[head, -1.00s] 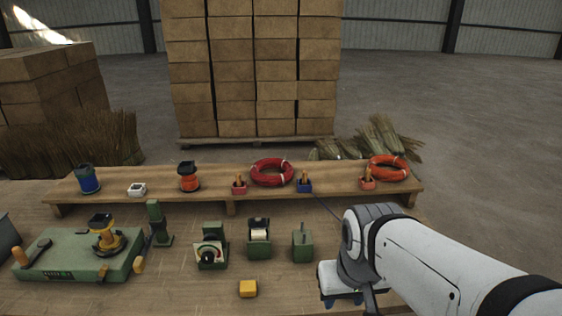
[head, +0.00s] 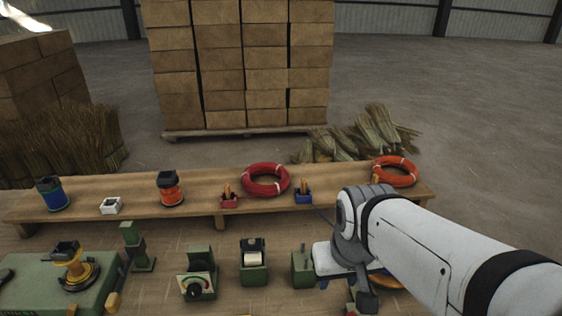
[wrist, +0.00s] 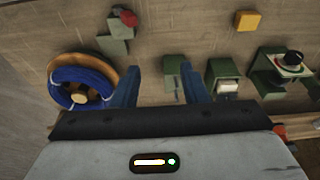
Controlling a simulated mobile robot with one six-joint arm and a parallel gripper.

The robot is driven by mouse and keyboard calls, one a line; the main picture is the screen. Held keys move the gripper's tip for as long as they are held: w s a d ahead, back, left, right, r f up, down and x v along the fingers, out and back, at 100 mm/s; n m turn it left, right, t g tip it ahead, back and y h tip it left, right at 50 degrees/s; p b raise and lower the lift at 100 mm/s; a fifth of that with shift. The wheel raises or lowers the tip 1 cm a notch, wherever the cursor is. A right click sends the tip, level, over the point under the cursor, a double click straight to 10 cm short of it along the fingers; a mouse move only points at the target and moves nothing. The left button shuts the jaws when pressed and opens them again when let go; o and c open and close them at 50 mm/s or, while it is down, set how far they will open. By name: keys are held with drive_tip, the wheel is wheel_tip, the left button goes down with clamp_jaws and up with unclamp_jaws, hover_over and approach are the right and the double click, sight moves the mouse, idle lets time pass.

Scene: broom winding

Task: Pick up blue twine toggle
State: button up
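In the head view, a wooden peg-like toggle (head: 297,186) stands in a small blue holder (head: 304,197) on the raised shelf, just right of the red ring. A thin dark line runs from near this holder toward my arm. My gripper is below and in front of it, mostly hidden behind my wrist in the head view. In the wrist view my gripper (wrist: 160,90) is open, with two blue fingers apart and nothing held between them. A green post-like fixture shows behind the gap. The toggle is not clearly visible in the wrist view.
A red ring (head: 265,179) and an orange ring (head: 395,171) lie on the shelf (head: 130,192). Another toggle stands in a red holder (head: 229,201) to the left. Green fixtures (head: 253,262) stand on the bench. A blue twine coil (wrist: 82,84) sits on a wooden disc.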

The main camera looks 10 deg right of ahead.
drive_tip(key=shift+d, duration=0.1)
drive_tip(key=t+p, duration=0.2)
drive_tip(key=p, duration=0.7)
approach(304, 181)
drive_tip(key=x, duration=0.2)
drive_tip(key=p+x, duration=0.2)
drive_tip(key=x, duration=0.6)
drive_tip(key=shift+w, duration=0.1)
drive_tip(key=shift+w+f, duration=0.1)
drive_tip(key=shift+f, duration=0.1)
clamp_jaws()
